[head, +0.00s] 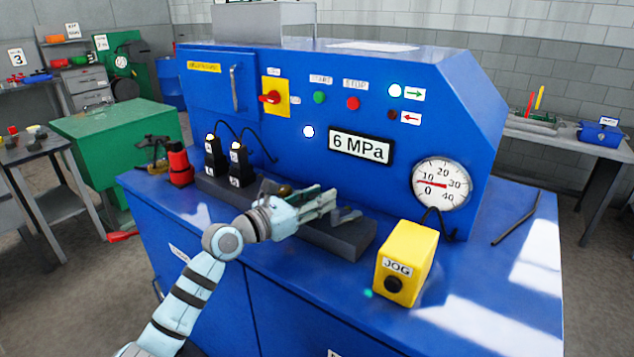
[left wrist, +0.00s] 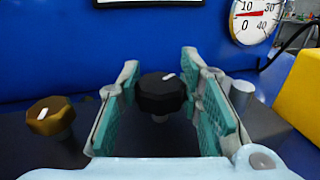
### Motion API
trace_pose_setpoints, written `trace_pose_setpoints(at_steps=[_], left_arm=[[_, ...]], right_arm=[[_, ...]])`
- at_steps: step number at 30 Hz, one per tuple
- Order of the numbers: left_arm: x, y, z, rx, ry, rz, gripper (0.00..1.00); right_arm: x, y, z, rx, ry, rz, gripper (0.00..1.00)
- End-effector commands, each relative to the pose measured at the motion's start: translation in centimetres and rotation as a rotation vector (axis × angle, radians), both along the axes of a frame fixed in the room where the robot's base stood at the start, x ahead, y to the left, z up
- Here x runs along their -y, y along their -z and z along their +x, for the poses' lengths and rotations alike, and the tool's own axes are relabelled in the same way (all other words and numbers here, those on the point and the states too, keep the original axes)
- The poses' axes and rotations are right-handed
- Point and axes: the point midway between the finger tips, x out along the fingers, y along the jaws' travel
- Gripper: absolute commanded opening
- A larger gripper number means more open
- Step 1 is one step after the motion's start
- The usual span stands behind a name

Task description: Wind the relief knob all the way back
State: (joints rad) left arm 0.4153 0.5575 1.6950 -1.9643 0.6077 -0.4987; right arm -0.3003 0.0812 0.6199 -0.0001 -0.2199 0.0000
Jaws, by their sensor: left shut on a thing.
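My left gripper (head: 335,205) reaches over the dark grey manifold block (head: 335,237) on the blue bench. In the left wrist view a faceted black knob (left wrist: 160,93) with a white mark sits between its two green-padded fingers (left wrist: 163,112); the gripper is shut on it. The white mark points up and to the right in that view. A brass knob (left wrist: 50,115) stands to the left, outside the fingers, and also shows in the head view (head: 285,190). Neither knob has a readable label. The display (head: 360,147) reads 6 MPa. My right gripper is not in view.
The round gauge (head: 441,184) has its red needle low on the scale. A yellow JOG box (head: 407,262) stands right of the block. Two black valve units (head: 228,162) and a red part (head: 180,164) are to the left. A hooked rod (head: 518,218) lies at the right.

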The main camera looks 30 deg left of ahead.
Motion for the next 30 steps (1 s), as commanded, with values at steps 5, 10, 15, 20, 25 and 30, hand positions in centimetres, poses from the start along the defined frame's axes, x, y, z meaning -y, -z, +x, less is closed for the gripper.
trace_pose_setpoints(at_steps=[5, 10, 15, 20, 25, 30], left_arm=[[0.0, -0.1, 0.0, 0.006, -0.013, 0.0, 0.05], [0.0, -0.1, 0.0, 0.008, -0.012, 0.0, 0.36], [0.0, -0.1, 0.0, 0.006, -0.012, 0.0, 0.54], [0.0, -0.1, 0.0, 0.006, -0.011, 0.0, 0.54], [-0.5, 0.0, -0.9, 0.005, -0.013, 0.005, 0.54], [-1.9, 0.2, -4.3, 0.002, -0.012, 0.01, 0.54]], right_arm=[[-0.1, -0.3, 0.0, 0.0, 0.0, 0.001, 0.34], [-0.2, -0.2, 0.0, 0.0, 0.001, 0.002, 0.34], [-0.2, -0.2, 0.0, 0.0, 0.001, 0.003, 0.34], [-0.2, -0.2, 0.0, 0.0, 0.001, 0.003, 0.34], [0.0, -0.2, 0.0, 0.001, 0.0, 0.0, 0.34], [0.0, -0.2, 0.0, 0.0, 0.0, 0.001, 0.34]])
